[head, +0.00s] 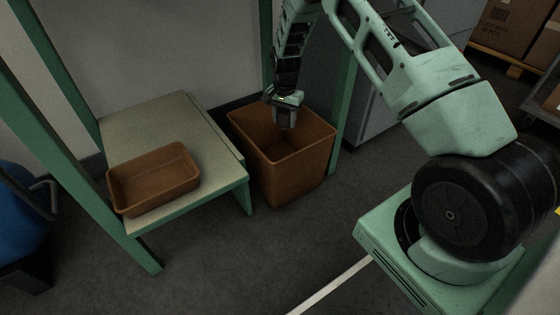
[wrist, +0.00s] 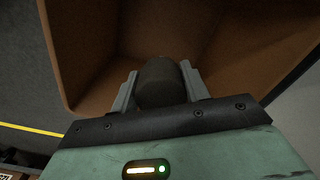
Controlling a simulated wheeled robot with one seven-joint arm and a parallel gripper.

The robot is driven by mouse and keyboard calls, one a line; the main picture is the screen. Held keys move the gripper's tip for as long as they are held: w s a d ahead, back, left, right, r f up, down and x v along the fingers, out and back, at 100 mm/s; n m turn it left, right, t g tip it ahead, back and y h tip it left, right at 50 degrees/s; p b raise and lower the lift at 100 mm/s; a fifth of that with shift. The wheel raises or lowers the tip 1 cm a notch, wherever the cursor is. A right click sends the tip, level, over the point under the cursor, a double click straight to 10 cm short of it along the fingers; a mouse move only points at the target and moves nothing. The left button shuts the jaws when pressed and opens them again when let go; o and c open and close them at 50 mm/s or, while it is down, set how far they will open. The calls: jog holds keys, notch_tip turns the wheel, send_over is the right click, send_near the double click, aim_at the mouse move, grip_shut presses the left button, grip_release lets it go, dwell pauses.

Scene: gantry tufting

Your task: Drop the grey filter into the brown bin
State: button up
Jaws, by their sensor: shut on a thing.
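The grey filter (wrist: 160,84) is a dark grey cylinder held between the two fingers of my gripper (wrist: 160,90) in the wrist view. In the head view my gripper (head: 285,116) points down over the opening of the brown bin (head: 290,178), near its back left part. The bin is a tall open box standing on the floor beside the table. Its inner wall (wrist: 150,35) fills much of the wrist view beyond the filter. In the head view the filter is hard to tell apart from the fingers.
A shallow brown tray (head: 155,183) sits on the low table (head: 210,190) left of the bin and looks empty. Green posts (head: 75,170) of a frame stand around the table. A blue drum (head: 22,212) is at the far left. The floor in front of the bin is clear.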

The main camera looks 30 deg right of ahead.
jog(key=shift+f, duration=0.6)
jog(key=o, duration=1.2)
jog(key=shift+c, duration=0.2)
jog(key=shift+r, duration=0.1)
notch_tip(320, 180, up, 12)
jog(key=p, duration=0.6)
jog(key=shift+s, duration=0.1)
